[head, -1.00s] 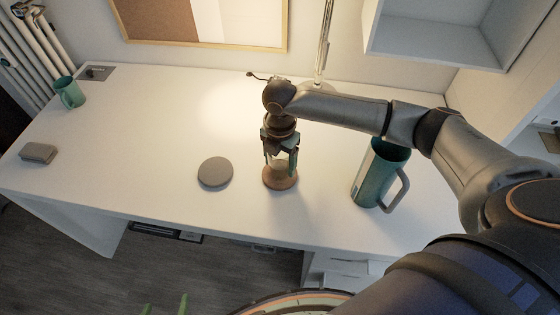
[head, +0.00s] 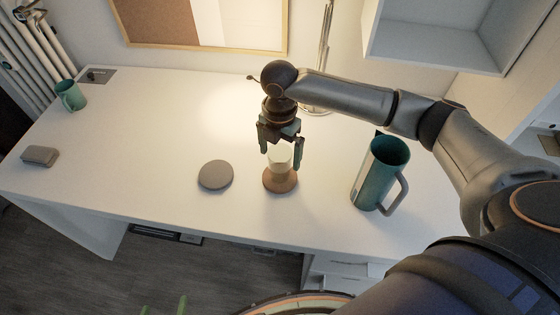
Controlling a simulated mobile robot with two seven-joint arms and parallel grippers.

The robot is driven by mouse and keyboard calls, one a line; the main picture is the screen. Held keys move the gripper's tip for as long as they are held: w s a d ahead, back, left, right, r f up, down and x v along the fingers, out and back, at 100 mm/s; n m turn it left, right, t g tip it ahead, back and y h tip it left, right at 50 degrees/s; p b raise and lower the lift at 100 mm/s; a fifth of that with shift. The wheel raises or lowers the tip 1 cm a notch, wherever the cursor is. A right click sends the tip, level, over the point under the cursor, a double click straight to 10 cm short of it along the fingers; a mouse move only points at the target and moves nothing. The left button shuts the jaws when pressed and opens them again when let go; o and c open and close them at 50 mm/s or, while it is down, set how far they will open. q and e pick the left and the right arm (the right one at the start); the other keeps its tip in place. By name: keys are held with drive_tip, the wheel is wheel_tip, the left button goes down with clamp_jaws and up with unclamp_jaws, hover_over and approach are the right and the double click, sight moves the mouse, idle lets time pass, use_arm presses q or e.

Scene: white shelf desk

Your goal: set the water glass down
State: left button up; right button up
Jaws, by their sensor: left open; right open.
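The water glass (head: 279,161) is small and clear, with pale contents. It stands upright on a round brown coaster (head: 281,184) near the desk's front middle. My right gripper (head: 281,149) is open just above and behind the glass, its fingers apart around the rim area; whether they touch it I cannot tell. My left gripper (head: 165,306) shows only as two green fingertips at the bottom edge, apart and empty, in front of the desk.
A grey round coaster (head: 215,175) lies left of the glass. A teal pitcher (head: 376,178) stands to the right. A green mug (head: 70,96) and a grey box (head: 39,156) are at the far left. A lamp stands behind my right gripper. The desk's left middle is clear.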

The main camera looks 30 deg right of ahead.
wheel_tip(320, 180, up, 7)
drive_tip(key=shift+f, duration=0.15)
idle(0.5)
